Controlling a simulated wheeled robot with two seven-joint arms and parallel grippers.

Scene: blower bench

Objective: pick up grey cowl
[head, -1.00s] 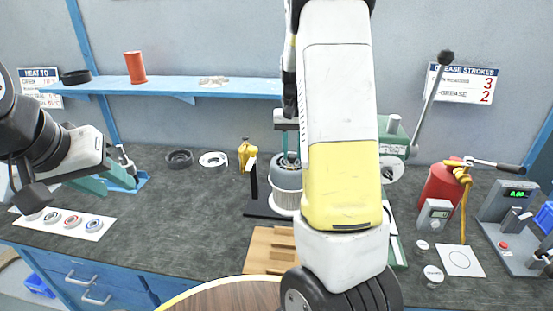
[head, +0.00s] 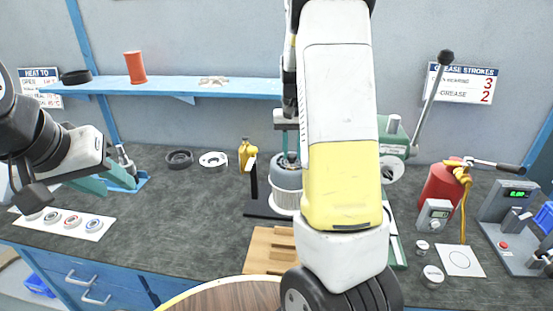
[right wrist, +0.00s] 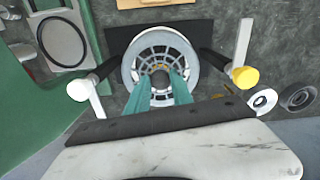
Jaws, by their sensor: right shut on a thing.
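The grey cowl (head: 286,177) is a round grey cap on top of a white ribbed drum at mid-bench, partly hidden by my right arm. In the right wrist view the cowl (right wrist: 129,76) shows from above as a pale ring with a spoked grille. My right gripper (right wrist: 160,85) has its teal fingers down at the hub in the middle and is shut on the cowl. In the head view most of this gripper is behind my arm. My left gripper (head: 112,181) hangs over the left of the bench, away from the cowl; its finger gap is unclear.
A black upright (head: 254,182) stands close left of the cowl, beside a yellow bottle (head: 246,154). A wooden block (head: 266,252) lies in front. A green press (head: 396,140) and a red cylinder (head: 438,186) stand to the right.

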